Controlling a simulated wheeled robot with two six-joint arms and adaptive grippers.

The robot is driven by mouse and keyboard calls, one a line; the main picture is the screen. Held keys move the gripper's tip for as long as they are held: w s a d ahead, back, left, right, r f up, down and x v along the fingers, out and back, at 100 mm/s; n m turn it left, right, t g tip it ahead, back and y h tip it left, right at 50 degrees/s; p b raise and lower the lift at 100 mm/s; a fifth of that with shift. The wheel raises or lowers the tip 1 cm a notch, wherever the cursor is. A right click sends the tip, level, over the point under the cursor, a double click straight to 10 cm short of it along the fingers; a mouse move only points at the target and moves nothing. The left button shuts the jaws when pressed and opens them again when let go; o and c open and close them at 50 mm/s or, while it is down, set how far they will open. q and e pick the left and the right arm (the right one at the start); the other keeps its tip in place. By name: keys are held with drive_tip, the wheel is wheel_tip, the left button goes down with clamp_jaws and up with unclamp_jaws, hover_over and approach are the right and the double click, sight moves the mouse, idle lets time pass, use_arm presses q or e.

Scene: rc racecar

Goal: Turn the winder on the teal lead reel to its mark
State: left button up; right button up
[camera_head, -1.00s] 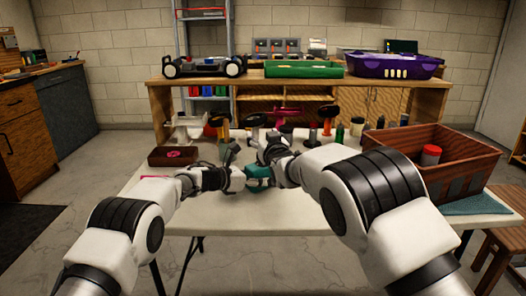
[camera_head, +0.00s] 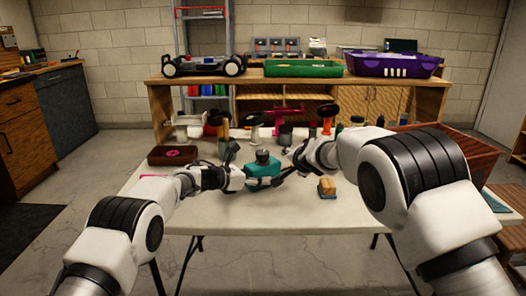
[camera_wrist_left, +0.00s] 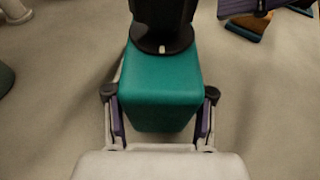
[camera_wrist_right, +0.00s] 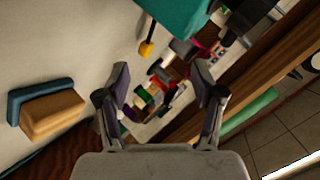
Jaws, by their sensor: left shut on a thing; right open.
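The teal lead reel (camera_head: 263,168) stands on the white table, with a dark winder (camera_head: 262,156) on its top. In the left wrist view the teal body (camera_wrist_left: 160,90) sits between my left fingers, and the black winder (camera_wrist_left: 162,30) with a small pale mark shows above it. My left gripper (camera_head: 246,178) is shut on the reel's body. My right gripper (camera_wrist_right: 160,95) is open and empty, to the right of the reel in the head view. In the right wrist view part of the teal reel (camera_wrist_right: 178,14) shows at the top edge.
A tan-and-blue block (camera_head: 327,187) lies on the table right of the reel. A dark red tray (camera_head: 172,155) is at the left. Several upright tools stand along the back. A brown crate (camera_head: 470,150) is at the right, partly behind my right arm. The front of the table is clear.

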sight(267, 156)
drive_tip(key=s+f+m+g, duration=0.1)
drive_tip(key=s+f+m+y, duration=0.1)
drive_tip(key=m, duration=0.1)
drive_tip(key=shift+f+g+y, duration=0.3)
drive_tip(key=shift+f+g, duration=0.1)
drive_tip(key=s+m+y, duration=0.1)
drive_tip(key=s+a+m+y, duration=0.1)
drive_tip(key=m, duration=0.1)
drive_tip(key=s+a+f+m+g+y, duration=0.1)
drive_tip(key=m+y, duration=0.1)
drive_tip(key=shift+a, duration=0.1)
drive_tip(key=r+m+y, duration=0.1)
drive_tip(key=s+m+y, duration=0.1)
drive_tip(key=m, duration=0.1)
drive_tip(key=r+m+y, duration=0.1)
drive_tip(key=m+y, duration=0.1)
drive_tip(key=shift+s+a+r+t, duration=0.2)
drive_tip(key=shift+s+r+t, duration=0.1)
drive_tip(key=shift+r+t, duration=0.1)
drive_tip(key=w+a+r+m+t, duration=0.1)
drive_tip(key=w+a, duration=0.1)
drive_tip(key=w+a+r+m+t+y, duration=0.1)
drive_tip(key=w+a+m, duration=0.1)
drive_tip(key=w, duration=0.1)
drive_tip(key=w+a+m+t, duration=0.1)
drive_tip(key=w+a, duration=0.1)
drive_tip(key=w, duration=0.1)
drive_tip(key=shift+a+r+m+y, duration=0.3)
drive_tip(key=shift+r, duration=0.1)
drive_tip(key=shift+c, duration=0.3)
